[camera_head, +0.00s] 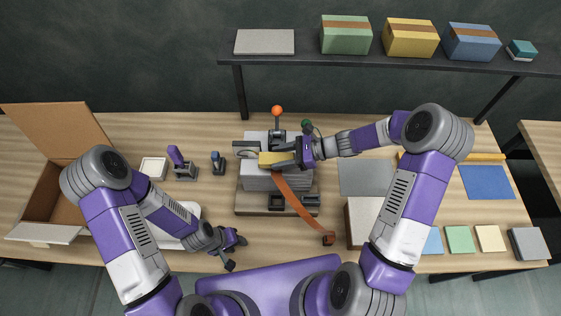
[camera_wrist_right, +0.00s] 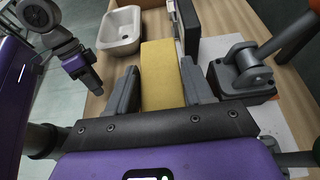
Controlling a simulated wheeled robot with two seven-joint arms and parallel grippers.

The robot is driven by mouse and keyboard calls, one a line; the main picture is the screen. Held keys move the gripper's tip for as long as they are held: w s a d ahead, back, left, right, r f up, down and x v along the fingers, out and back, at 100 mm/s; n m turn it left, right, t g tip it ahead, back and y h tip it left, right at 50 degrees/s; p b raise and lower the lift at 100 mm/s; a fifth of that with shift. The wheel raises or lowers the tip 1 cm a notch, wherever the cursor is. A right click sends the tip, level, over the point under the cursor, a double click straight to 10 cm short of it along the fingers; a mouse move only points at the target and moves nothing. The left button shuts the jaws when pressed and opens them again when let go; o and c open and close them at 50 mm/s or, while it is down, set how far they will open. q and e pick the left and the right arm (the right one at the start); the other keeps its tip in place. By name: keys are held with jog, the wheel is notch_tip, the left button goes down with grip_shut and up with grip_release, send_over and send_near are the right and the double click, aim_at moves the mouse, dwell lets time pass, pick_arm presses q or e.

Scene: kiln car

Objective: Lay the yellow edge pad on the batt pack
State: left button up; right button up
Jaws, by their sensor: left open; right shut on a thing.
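The yellow edge pad (camera_head: 272,159) is in my right gripper (camera_head: 287,155), over the top of the batt pack. In the right wrist view the pad (camera_wrist_right: 161,75) lies between the two fingers (camera_wrist_right: 162,90). The batt pack (camera_head: 270,181) is a grey-white stack on a wooden base in the middle of the table. I cannot tell whether the pad touches its top. My left gripper (camera_head: 236,250) is open and empty, low over the table front, left of the pack.
An orange strap (camera_head: 292,205) hangs from the pack to the table front. A lever with an orange knob (camera_head: 277,112) stands behind the pack. An open cardboard box (camera_head: 52,190) is at left. A shelf (camera_head: 300,58) with boxes runs along the back.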

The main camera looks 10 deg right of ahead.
jog(key=shift+w+f, duration=0.1)
jog(key=shift+f, duration=1.8)
jog(key=shift+f, duration=0.15)
jog(key=o, duration=1)
jog(key=shift+r, duration=0.3)
jog(key=v, duration=1.2)
jog(key=shift+b, duration=0.4)
